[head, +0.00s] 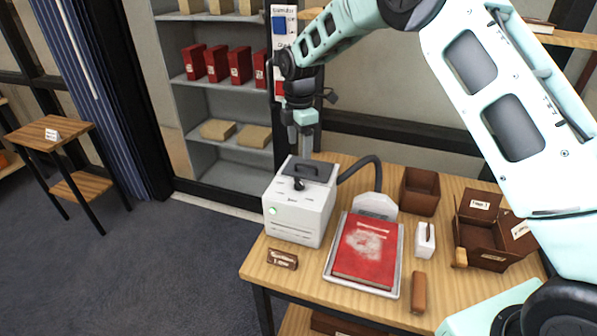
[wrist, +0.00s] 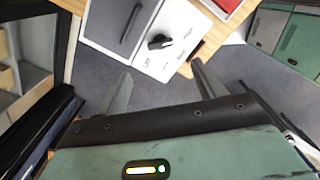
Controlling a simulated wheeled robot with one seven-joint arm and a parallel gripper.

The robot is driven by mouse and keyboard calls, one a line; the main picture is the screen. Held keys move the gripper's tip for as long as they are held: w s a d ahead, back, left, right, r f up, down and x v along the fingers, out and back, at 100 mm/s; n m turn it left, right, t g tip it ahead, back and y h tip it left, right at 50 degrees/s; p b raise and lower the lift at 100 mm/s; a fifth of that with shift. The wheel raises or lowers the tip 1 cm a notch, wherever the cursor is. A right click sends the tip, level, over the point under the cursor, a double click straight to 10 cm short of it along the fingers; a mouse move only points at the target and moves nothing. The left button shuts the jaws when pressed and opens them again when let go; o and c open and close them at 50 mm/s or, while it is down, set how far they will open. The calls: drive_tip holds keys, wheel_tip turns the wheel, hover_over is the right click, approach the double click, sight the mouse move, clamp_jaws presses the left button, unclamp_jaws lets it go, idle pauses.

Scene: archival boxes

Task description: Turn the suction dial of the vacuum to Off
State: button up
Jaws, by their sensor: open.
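The vacuum (head: 298,215) is a white box at the left end of the table, with a hose at its back and a lit green light on its front. Its black suction dial (head: 299,184) sits on top, in front of a dark handle. My gripper (head: 300,143) points down above the vacuum. In the wrist view my gripper (wrist: 161,74) is open and empty, its fingers apart from the dial.
A tray (head: 341,283) holding a red book (head: 366,248) lies right of the vacuum. A wooden sign (head: 282,259) stands in front of it. The hose (head: 361,166) arches behind. Brown boxes (head: 420,191) and a white holder (head: 425,240) stand farther right.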

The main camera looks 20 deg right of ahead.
sight(299, 180)
wheel_tip(299, 180, down, 12)
drive_tip(key=p, duration=0.3)
drive_tip(key=shift+r+p, duration=0.15)
drive_tip(key=shift+p, duration=0.25)
drive_tip(key=c, duration=1)
